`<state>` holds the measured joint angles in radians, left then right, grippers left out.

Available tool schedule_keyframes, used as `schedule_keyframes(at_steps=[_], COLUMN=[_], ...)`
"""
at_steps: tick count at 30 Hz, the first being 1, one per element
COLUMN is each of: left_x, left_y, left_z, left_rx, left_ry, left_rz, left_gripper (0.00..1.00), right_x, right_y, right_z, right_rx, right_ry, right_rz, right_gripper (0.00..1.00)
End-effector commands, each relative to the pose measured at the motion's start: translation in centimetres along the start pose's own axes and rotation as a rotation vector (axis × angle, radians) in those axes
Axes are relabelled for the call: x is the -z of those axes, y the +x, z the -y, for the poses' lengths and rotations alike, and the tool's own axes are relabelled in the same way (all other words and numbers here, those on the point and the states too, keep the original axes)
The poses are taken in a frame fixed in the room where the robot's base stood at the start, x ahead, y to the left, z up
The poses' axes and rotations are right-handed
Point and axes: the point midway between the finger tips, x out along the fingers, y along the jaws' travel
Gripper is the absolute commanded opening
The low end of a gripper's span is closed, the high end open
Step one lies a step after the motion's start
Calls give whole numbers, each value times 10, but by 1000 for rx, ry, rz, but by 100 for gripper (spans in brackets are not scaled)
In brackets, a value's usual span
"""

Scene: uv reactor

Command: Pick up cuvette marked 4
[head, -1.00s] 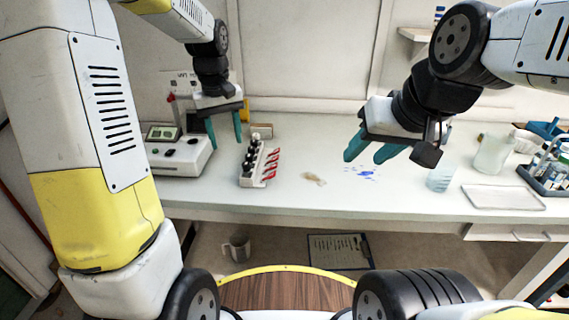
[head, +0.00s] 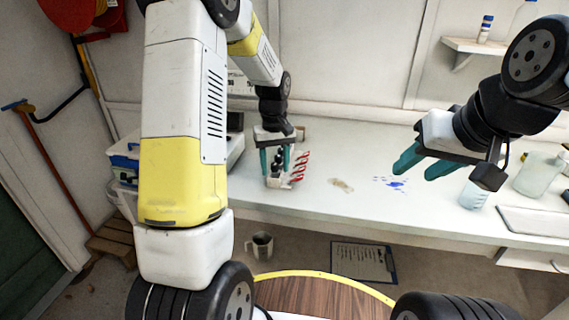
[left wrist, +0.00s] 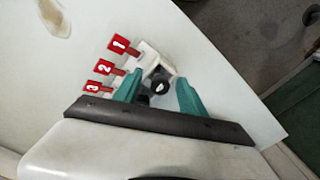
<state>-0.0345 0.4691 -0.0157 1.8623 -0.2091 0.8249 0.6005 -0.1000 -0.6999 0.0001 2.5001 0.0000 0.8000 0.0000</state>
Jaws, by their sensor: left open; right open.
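The white rack (head: 272,183) stands on the bench with black-capped cuvettes and several red number tags (head: 299,166). In the left wrist view, tags 1 (left wrist: 120,44), 2 (left wrist: 109,67) and 3 (left wrist: 92,87) are readable; no tag 4 shows. My left gripper (head: 275,165) is open, its teal fingers down around the rack. In the left wrist view, a black cap (left wrist: 160,83) at the tag 1 end lies between the fingers (left wrist: 158,92). Other cuvettes are mostly hidden by my gripper. My right gripper (head: 414,166) is open and empty above the bench at right.
A brown stain (head: 341,185) and a blue spill (head: 391,183) lie on the bench right of the rack. A beaker (head: 474,193), a jar (head: 538,175) and a white tray (head: 535,222) stand further right. A mug (head: 260,245) and a clipboard (head: 362,261) are on the floor.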

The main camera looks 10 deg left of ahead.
Motion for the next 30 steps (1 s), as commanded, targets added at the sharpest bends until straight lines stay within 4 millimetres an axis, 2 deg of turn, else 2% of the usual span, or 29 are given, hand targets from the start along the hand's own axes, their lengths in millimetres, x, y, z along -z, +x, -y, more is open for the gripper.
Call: schedule_keyframes(at_steps=[5,12,23,30], left_x=[0,0,0,0], left_y=[0,0,-2,-24], left_z=[0,0,0,0], left_rx=[0,0,-1,-2], left_ry=[0,1,1,1], left_rz=[0,0,-1,-3], left_gripper=[47,0,0,0], right_x=[0,0,0,0], right_y=[0,0,0,0], right_z=[0,0,0,0], right_rx=[0,0,0,0], right_ry=[0,0,0,0], right_rz=[0,0,0,0], right_gripper=[44,44,44,44])
